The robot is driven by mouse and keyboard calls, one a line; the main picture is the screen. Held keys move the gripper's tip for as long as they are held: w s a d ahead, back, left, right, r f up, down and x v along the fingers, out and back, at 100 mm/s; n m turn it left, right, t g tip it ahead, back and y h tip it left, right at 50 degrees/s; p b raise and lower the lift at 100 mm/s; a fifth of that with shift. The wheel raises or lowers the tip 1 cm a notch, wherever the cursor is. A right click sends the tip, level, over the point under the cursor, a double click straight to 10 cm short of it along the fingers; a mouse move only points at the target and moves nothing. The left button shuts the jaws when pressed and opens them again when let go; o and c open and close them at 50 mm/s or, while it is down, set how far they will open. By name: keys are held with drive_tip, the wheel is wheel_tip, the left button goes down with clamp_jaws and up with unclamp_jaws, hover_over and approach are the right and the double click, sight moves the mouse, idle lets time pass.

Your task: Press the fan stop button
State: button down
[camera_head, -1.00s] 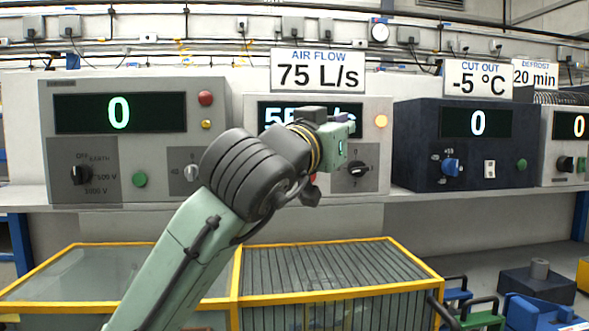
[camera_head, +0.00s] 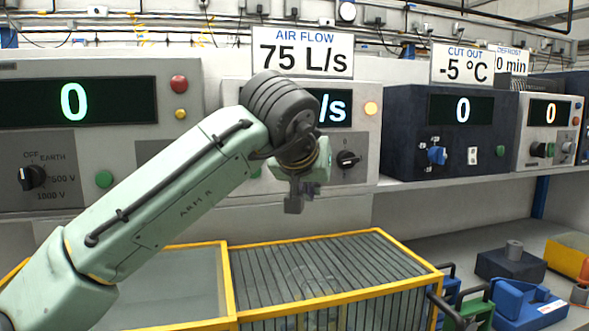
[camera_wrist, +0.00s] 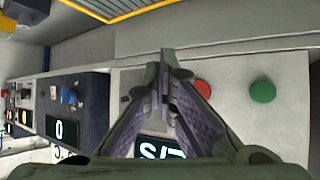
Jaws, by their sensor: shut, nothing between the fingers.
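The air flow panel (camera_head: 362,140) is a grey box with a display, a lit orange lamp and a black knob. In the wrist view, which shows the panel upside down, a red button (camera_wrist: 203,88) and a green button (camera_wrist: 263,91) sit on its face. The red button is hidden behind my arm and gripper in the head view; an edge of the green one (camera_head: 256,173) shows. My gripper (camera_head: 294,205) is in front of the panel's lower part. In the wrist view its shut, empty fingertips (camera_wrist: 164,58) appear left of the red button; contact cannot be told.
A sign reading 75 L/s (camera_head: 303,53) stands above the panel. A grey panel (camera_head: 105,150) is to the left and a dark blue panel (camera_head: 405,125) to the right, on the same shelf. A yellow-framed case (camera_head: 376,236) lies below my gripper.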

drive_tip(key=w+a+p, duration=0.2)
drive_tip(key=w+p, duration=0.1)
drive_tip(key=w, duration=0.5)
drive_tip(key=shift+w+a+p, duration=0.25)
drive_tip(key=shift+a+p, duration=0.1)
drive_tip(key=shift+p, duration=0.05)
idle(1.2)
drive_tip(key=shift+w+a+p, duration=0.15)
drive_tip(key=shift+w+p, duration=0.15)
drive_tip(key=shift+w, duration=0.1)
drive_tip(key=shift+w+a+p, duration=0.15)
drive_tip(key=shift+w+p, duration=0.15)
idle(0.6)
drive_tip(key=shift+s+d+b, duration=0.3)
drive_tip(key=shift+s+b, duration=0.1)
drive_tip(key=shift+s, duration=0.35)
